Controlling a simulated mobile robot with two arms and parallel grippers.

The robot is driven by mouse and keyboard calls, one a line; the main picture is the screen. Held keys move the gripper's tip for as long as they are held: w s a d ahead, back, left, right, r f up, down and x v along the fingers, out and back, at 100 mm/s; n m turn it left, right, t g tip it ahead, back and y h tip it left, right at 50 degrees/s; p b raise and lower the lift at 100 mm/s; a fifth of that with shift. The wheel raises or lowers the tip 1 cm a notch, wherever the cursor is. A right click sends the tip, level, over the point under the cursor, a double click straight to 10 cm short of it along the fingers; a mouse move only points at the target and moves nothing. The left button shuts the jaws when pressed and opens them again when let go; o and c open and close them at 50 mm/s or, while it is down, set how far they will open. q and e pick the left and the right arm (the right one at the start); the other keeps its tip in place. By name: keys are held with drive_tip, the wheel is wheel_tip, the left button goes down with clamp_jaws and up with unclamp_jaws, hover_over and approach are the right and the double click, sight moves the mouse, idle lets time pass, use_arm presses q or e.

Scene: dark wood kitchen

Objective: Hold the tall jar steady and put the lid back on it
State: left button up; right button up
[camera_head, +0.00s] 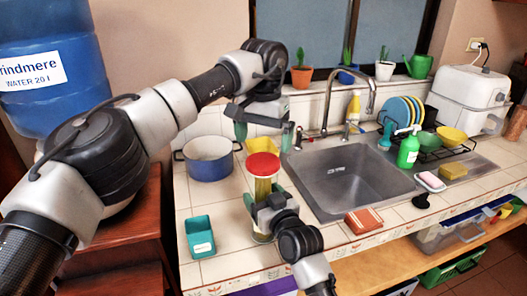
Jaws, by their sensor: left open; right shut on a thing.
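The tall jar (263,186) stands upright on the tiled counter, with yellowish-green contents showing through its side. The red lid (263,163) lies on top of the jar and looks level; whether it is fully seated I cannot tell. My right gripper (264,196) comes from the front and is shut around the jar's body, hiding part of its lower half. My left gripper (264,131) is open and empty above and behind the lid, apart from it, its two greenish fingers spread to either side.
A blue pot (209,166) stands left of the jar, and a teal container (200,243) at the front left. The sink (350,178) with its tap is to the right. Bare tiles lie between the pot and teal container.

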use_arm(q)
wheel_tip(320, 180, up, 8)
drive_tip(key=shift+f, duration=0.25)
use_arm(e)
drive_tip(key=shift+f, duration=0.1)
drive_tip(key=o, duration=1.8)
drive_tip(key=shift+s, duration=0.1)
use_arm(q)
drive_tip(key=shift+f+b, duration=0.65)
drive_tip(key=shift+f, duration=0.05)
use_arm(e)
drive_tip(key=v, duration=1)
drive_tip(key=shift+s+d, duration=0.2)
drive_tip(key=shift+s, duration=0.1)
